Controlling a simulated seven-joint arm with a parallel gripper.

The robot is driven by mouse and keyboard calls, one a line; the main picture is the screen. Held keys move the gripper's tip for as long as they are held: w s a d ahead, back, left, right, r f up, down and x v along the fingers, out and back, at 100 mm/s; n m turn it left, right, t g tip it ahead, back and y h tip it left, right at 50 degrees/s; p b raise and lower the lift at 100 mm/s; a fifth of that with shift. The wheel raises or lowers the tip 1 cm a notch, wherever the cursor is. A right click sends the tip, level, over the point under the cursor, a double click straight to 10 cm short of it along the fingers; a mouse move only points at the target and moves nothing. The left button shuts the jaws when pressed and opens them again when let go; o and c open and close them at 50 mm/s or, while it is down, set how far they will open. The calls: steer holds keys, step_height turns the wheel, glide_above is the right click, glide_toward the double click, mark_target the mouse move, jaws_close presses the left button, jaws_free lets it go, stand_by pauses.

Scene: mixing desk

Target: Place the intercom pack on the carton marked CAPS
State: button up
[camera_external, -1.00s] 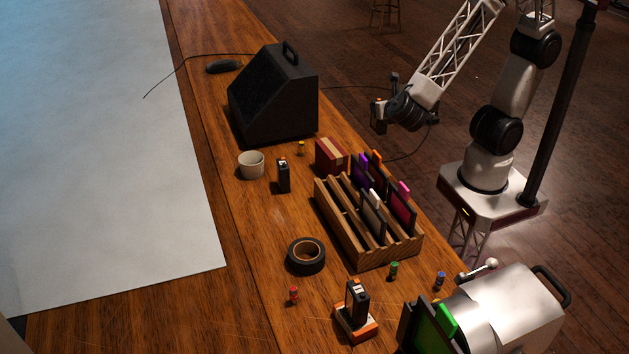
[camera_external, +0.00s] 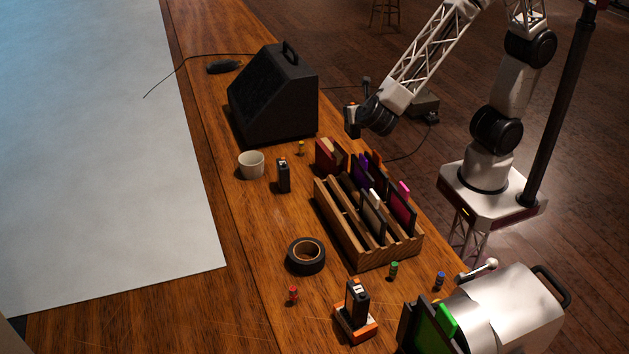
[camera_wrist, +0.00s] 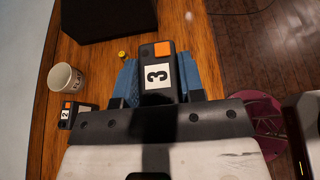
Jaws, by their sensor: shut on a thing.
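My gripper (camera_wrist: 158,82) is shut on a black intercom pack (camera_wrist: 157,77) with an orange patch and a white label reading 3. In the external view my gripper (camera_external: 353,120) holds the pack above the desk's right edge, near a small red carton (camera_external: 325,157). There is a visible gap between gripper and carton. No CAPS marking is readable on the carton, and the wrist view does not show it clearly. Another intercom pack (camera_external: 283,175) stands on the desk; it reads 2 in the wrist view (camera_wrist: 75,115). A pack marked 1 (camera_external: 357,300) stands in an orange-and-white base.
A slotted wooden rack (camera_external: 335,212) with coloured cards stands beside the carton. A black speaker box (camera_external: 272,95), pale cup (camera_external: 251,165), tape roll (camera_external: 306,256) and small coloured pegs are on the desk. A metal machine (camera_external: 510,305) stands at front right.

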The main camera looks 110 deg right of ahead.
steer(key=w+d, duration=0.1)
steer(key=w, duration=0.6)
steer(key=shift+d+f, duration=0.2)
steer(key=shift+f, duration=0.05)
steer(key=shift+f, duration=1.75)
steer(key=shift+f, duration=0.2)
steer(key=o, duration=1.1)
steer(key=shift+r, duration=0.15)
steer(key=v, duration=1.2)
steer(key=shift+s+r, duration=0.1)
